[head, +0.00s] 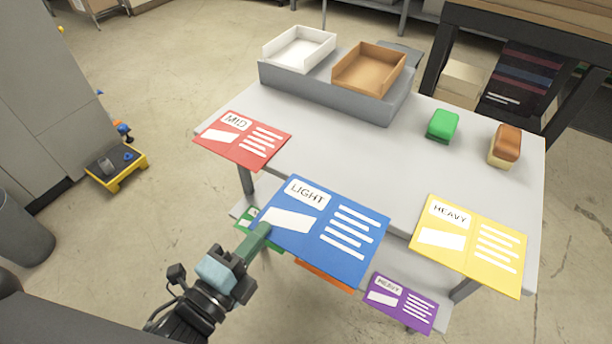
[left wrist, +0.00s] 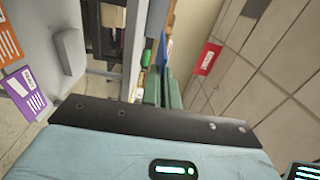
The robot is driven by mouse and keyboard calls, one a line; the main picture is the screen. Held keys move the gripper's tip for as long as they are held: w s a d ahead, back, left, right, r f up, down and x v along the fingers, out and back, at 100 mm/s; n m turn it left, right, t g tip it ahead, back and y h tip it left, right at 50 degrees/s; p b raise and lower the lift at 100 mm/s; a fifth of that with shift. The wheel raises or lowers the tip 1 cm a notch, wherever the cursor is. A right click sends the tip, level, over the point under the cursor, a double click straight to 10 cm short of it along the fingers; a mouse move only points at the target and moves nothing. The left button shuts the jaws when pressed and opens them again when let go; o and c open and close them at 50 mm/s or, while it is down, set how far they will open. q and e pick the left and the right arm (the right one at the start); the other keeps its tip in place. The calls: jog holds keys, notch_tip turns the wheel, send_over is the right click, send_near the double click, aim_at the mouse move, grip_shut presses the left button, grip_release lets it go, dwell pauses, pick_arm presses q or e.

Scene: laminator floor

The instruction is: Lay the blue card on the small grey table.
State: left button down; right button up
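The blue card (head: 345,262), marked LIGHT, is at the front edge of the small grey table (head: 330,140), its near part reaching out past that edge. My left gripper (head: 264,232) has its green fingers shut on the card's left edge. I cannot tell whether the card touches the tabletop. My right gripper is not in view.
A red card (head: 245,143) and a yellow card (head: 480,262) overhang the table's edges. White (head: 300,50) and brown (head: 368,72) trays stand on a grey riser at the back. Green (head: 443,125) and brown (head: 505,146) blocks sit right. A purple card (head: 402,305) lies lower. The table's middle is clear.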

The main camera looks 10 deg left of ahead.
pick_arm(q)
jog(key=w+a+f, duration=0.1)
jog(key=w+f, duration=0.1)
jog(key=w, duration=0.5)
jog(key=w+a+f, duration=0.1)
jog(key=w+f, duration=0.2)
jog(key=w, duration=0.5)
jog(key=shift+w, duration=0.15)
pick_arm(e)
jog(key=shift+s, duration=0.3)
pick_arm(q)
jog(key=shift+f, duration=0.15)
jog(key=c, duration=1.7)
grip_release()
